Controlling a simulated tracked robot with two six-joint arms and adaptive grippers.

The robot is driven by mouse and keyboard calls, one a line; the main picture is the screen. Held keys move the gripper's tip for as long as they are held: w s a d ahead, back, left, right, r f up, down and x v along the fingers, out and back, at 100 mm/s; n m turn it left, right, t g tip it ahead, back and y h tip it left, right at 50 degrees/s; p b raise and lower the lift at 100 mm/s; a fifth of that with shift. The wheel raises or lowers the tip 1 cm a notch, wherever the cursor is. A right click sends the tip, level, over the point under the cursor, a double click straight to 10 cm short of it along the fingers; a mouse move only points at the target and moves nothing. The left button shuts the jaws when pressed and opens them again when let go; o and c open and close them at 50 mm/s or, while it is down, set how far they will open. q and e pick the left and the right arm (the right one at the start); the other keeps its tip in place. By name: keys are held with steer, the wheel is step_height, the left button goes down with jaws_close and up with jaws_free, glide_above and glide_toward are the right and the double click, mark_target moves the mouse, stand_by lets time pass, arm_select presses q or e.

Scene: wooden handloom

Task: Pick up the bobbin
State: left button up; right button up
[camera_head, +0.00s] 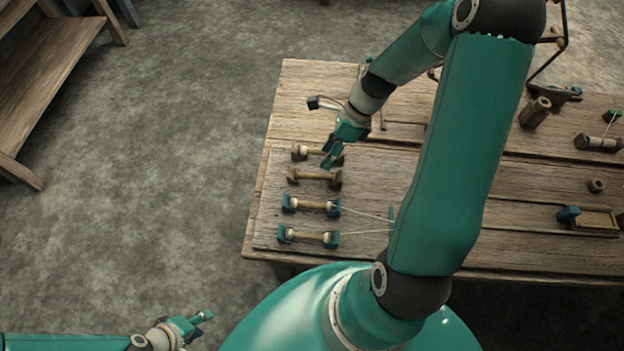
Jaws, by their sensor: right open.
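Several bobbins lie in a column at the left end of the wooden table. The two farther ones are brown-ended, the farthest bobbin (303,153) and the one below it (314,177). The two nearer ones have teal ends, the upper bobbin (311,206) and the nearest bobbin (307,237). My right gripper (333,152) is open at the right end of the farthest bobbin and partly covers it; I cannot tell whether they touch. My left gripper (202,325) is low at the left, over the floor and away from the table; its opening is unclear.
Pale threads run right from the nearer bobbins. A wooden bench (45,60) stands far left, with clear floor between.

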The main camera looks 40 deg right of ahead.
mark_target(318, 174)
steer(key=shift+s+b+x, duration=0.15)
steer(key=shift+b+x, duration=0.3)
steer(key=shift+x, duration=1.3)
steer(key=shift+s+b+x, duration=0.15)
steer(key=shift+b+x, duration=0.25)
steer(key=shift+x, duration=1.3)
steer(key=shift+f, duration=0.1)
steer(key=c, duration=0.9)
